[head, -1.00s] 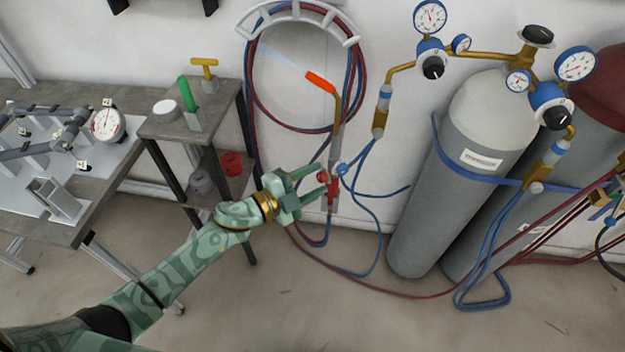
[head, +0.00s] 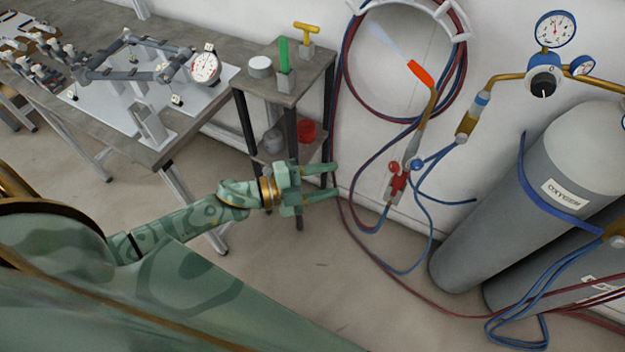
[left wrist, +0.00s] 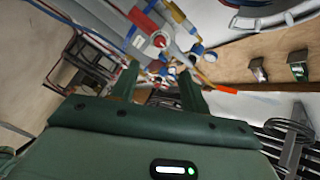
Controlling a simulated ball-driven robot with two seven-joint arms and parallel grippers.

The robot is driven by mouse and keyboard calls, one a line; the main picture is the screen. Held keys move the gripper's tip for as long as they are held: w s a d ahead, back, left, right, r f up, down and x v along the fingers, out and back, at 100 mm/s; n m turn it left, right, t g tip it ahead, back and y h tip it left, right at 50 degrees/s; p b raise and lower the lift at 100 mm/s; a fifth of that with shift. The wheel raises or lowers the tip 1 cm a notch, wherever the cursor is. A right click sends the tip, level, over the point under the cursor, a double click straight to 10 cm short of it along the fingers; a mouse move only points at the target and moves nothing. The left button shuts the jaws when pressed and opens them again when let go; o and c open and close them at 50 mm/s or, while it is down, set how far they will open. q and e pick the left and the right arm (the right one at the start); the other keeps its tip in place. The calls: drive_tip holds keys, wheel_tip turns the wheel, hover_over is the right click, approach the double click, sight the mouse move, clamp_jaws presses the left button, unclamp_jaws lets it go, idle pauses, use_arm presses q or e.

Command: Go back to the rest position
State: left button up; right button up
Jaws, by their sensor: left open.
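My left gripper (head: 322,181) is open and empty in the head view. It points right, in front of the small side stand's legs and to the left of the torch (head: 410,150). The torch has a red and a blue valve knob and an orange-red tip, and hangs at the wall with hoses running from it. A clear gap shows between the gripper and the torch handle. In the left wrist view the two green fingers (left wrist: 158,82) stand apart with nothing held between them. My right gripper is not in view.
A small side stand (head: 318,68) holds a green-handled tool, a yellow T-handle and a round tin. The workbench (head: 160,155) with the frame jig (head: 140,60) is at the left. Grey gas cylinders (head: 530,190) stand at the right. The floor in front is clear.

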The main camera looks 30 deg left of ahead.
use_arm(q)
drive_tip(key=shift+v, duration=1.4)
